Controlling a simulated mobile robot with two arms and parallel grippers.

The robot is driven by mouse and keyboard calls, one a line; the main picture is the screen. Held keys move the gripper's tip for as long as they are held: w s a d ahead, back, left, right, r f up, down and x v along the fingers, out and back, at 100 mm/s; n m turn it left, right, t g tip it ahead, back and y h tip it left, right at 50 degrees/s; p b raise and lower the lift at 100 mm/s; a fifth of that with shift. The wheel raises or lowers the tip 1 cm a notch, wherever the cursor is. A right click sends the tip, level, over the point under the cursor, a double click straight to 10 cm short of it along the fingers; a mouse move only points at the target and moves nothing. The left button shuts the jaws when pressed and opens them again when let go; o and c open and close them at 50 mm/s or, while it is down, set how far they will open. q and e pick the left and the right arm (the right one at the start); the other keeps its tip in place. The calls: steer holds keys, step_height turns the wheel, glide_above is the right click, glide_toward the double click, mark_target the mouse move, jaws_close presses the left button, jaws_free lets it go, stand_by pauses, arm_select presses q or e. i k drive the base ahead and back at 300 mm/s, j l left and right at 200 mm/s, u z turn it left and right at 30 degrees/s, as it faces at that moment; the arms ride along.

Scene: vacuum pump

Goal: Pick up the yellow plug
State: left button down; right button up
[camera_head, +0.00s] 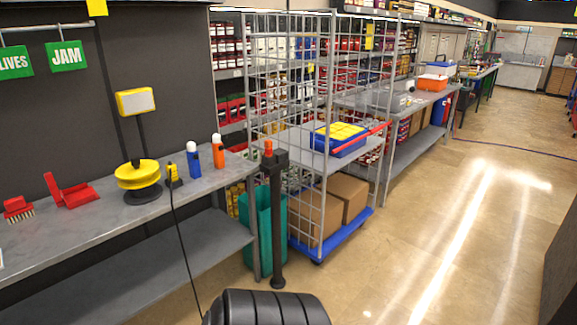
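A small yellow and black piece (173,174), which looks like the yellow plug, stands on the grey workbench (95,220), just right of a yellow reel on a dark base (138,176). A thin black cable (180,230) runs from it over the bench's front edge and down toward the floor. A black ribbed body (265,307) shows at the bottom edge, cut off by the frame. Behind it a black post (277,220) with an orange top stands upright. Neither of my grippers is in view.
A blue bottle (193,160) and an orange bottle (218,152) stand right of the plug. Red tools (70,192) lie to the left. A teal bin (262,225) and a wire cage cart (320,235) stand beyond the bench. The floor (450,230) at right is mostly clear.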

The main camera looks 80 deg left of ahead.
mark_target(174, 172)
steer(key=u, duration=3.4)
steer(key=i+j, duration=0.1)
steer(key=i, duration=0.75)
